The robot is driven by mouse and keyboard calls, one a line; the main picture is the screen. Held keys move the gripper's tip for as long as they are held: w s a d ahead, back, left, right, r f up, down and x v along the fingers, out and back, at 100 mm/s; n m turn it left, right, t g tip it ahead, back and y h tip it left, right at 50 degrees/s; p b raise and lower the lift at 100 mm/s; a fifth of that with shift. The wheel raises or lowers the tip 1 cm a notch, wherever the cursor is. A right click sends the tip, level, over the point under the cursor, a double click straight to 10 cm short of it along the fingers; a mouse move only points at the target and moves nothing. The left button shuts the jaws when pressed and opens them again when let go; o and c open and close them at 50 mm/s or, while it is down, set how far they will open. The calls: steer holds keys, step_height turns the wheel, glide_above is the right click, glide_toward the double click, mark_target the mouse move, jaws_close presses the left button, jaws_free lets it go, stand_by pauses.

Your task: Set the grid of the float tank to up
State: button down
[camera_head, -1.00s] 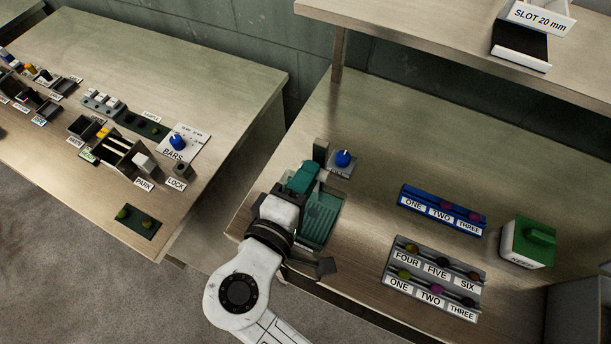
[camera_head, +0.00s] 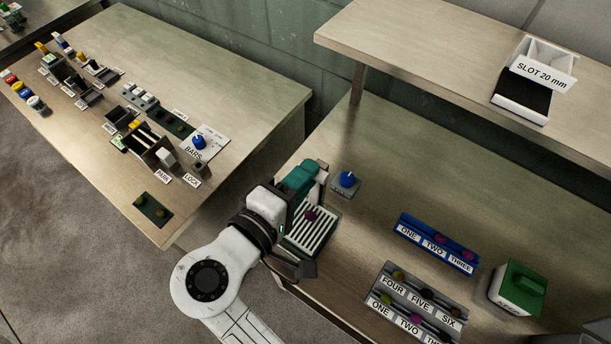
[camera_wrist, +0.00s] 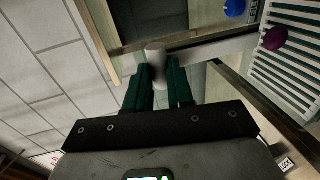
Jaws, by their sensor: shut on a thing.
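The float tank (camera_head: 291,245) stands at the left end of the right-hand table. Its white slatted grid (camera_head: 325,224) shows clearly at the top, with a purple ball (camera_head: 311,215) on it. The grid (camera_wrist: 290,62) and ball (camera_wrist: 274,38) also show at the right of the wrist view. My gripper (camera_head: 314,171) is beside the tank's far left side. In the wrist view its teal fingers (camera_wrist: 159,78) are shut on a pale handle (camera_wrist: 155,50) joined to a light bar running toward the grid. My wrist hides part of the tank's near left side.
A blue knob (camera_head: 347,178) on a plate is close behind the tank. To the right are a blue ball rack (camera_head: 398,230), a grey rack (camera_head: 375,298) and a green-topped box (camera_head: 520,285). A shelf (camera_head: 420,50) overhangs the back. The table middle is clear.

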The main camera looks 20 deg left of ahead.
steer(key=shift+r, duration=0.25)
steer(key=c, duration=1.3)
jaws_free()
steer(key=o, duration=0.3)
steer(key=shift+f, duration=0.1)
steer(key=b+v, duration=0.2)
steer(key=v, duration=0.9)
steer(key=shift+f, duration=0.1)
